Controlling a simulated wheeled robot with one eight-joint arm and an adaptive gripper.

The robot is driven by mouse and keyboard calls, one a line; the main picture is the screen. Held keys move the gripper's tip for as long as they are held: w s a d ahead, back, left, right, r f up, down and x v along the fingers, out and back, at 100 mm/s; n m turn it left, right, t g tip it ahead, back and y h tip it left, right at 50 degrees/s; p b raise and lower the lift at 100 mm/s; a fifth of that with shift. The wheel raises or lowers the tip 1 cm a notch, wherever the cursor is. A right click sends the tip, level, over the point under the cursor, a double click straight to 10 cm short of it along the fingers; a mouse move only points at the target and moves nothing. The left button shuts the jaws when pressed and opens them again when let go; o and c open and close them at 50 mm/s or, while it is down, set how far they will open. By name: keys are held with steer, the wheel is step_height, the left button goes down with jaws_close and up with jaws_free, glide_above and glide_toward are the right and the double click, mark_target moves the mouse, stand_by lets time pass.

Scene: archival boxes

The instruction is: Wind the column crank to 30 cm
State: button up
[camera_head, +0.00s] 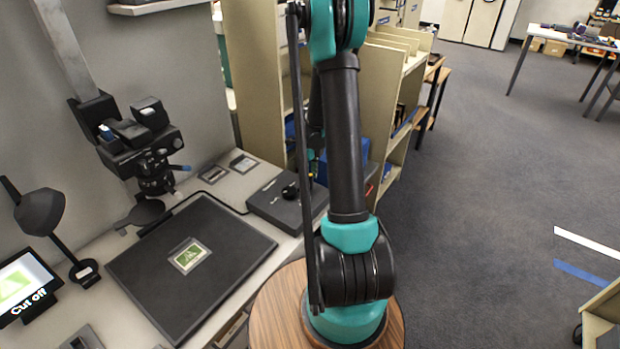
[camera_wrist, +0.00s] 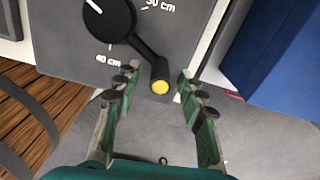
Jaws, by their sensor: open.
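The column crank (camera_wrist: 135,40) is a black round hub with a straight arm and a yellow-capped handle, on a dark grey box. The arm points down and right in the wrist view, between two dial marks. The upper mark appears to read 30 cm and the lower left one 40 cm, both small and blurred. A white line on the hub points up and left. My gripper (camera_wrist: 158,78) is open, with one finger on each side of the yellow-capped handle. Contact cannot be told. In the head view the crank box (camera_head: 275,208) is partly hidden by my arm.
The copy stand camera (camera_head: 140,140) hangs on a column over a black baseboard (camera_head: 230,240) bearing a small green picture (camera_head: 190,257). A lamp (camera_head: 40,212) and a screen reading "Cut off" (camera_head: 25,285) stand left. A blue box (camera_wrist: 280,50) is close right of my gripper.

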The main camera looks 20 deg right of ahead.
step_height(320, 180, up, 11)
steer(key=shift+r, duration=0.15)
steer(key=shift+s, duration=0.1)
stand_by(0.9)
steer(key=s+a+n+t, duration=0.2)
steer(key=s+a+n, duration=0.2)
steer(key=s+n, duration=0.8)
steer(key=s+a+n+t, duration=0.2)
steer(key=s+a+n, duration=0.3)
steer(key=s+n, duration=0.7)
steer(key=n, duration=0.3)
steer(key=shift+s+a+n, duration=0.2)
steer(key=shift+a+n, duration=0.05)
steer(key=shift+n, duration=0.15)
steer(key=shift+c, duration=0.3)
